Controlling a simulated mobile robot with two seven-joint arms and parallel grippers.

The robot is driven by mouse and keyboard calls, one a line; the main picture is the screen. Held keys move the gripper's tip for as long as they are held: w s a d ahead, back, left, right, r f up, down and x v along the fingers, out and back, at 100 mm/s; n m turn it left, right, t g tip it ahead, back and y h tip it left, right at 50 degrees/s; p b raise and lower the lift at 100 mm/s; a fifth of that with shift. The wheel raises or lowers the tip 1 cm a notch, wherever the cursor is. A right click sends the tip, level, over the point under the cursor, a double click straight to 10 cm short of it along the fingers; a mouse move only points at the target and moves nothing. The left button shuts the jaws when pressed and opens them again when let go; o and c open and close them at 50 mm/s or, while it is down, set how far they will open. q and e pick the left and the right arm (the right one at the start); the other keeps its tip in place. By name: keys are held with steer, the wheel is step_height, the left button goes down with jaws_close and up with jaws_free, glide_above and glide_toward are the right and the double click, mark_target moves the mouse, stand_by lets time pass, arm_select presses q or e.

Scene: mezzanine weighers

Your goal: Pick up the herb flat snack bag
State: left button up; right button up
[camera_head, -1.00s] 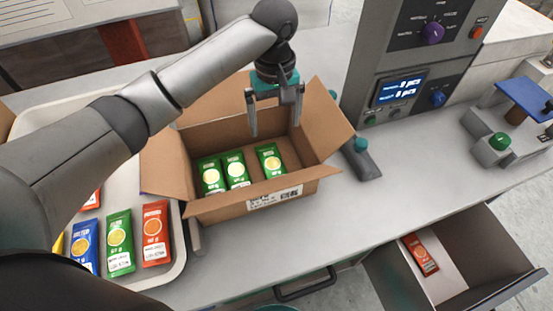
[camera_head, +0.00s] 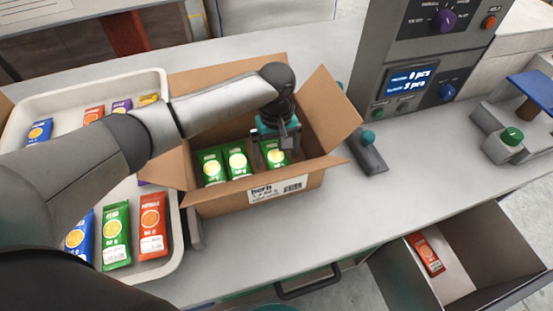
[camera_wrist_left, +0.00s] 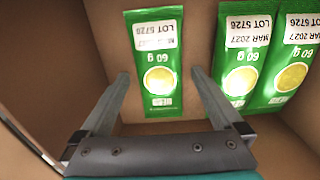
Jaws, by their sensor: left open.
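Three green herb flat snack bags stand in the open cardboard box (camera_head: 223,206), whose front label reads herb. The rightmost bag (camera_head: 278,157) stands apart from the other two (camera_head: 212,169). My left gripper (camera_head: 271,152) is inside the box, open and empty, over that rightmost bag. In the left wrist view the single bag (camera_wrist_left: 160,103) lies between the two spread fingers, with a gap on each side. The paired bags (camera_wrist_left: 243,60) are right of the fingers there. Another green bag (camera_head: 116,238) lies in the white tray. My right gripper is not in view.
The white tray (camera_head: 172,268) left of the box holds several blue, red, purple and yellow bags. The box flaps stand open. A weigher (camera_head: 408,85) stands behind right. An open drawer (camera_head: 383,262) with a red bag (camera_head: 428,256) is at lower right.

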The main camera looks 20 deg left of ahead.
arm_select(q)
steer(key=shift+c, duration=0.2)
steer(key=c, duration=1.3)
steer(key=shift+o, duration=0.2)
